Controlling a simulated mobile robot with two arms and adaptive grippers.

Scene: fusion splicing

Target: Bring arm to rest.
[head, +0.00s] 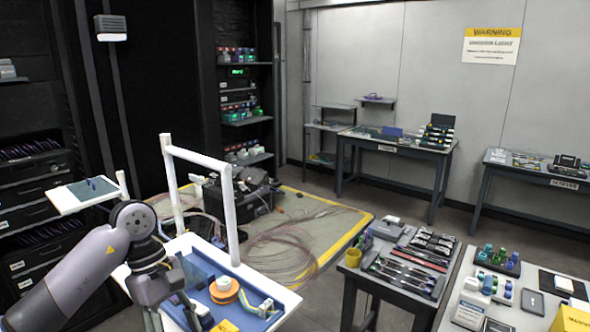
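My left arm (80,272) comes in from the lower left and bends at a dark round joint (131,218). Its gripper (168,312) points down over the left side of a white-framed cart (284,300) with a blue tray surface. The fingertips run to the bottom edge of the picture and are partly hidden, so I cannot tell whether they are open or shut, or on something. An orange spool (224,291) lies on the tray to the right of the gripper. My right arm and gripper are not in view.
The cart's white upright frame (229,215) stands behind the gripper. Tool-laden tables (350,282) stand at the lower right. Loose cables (285,250) lie on a yellow-edged floor mat (345,222). A small white shelf (66,207) is at the left, before dark racks (30,160).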

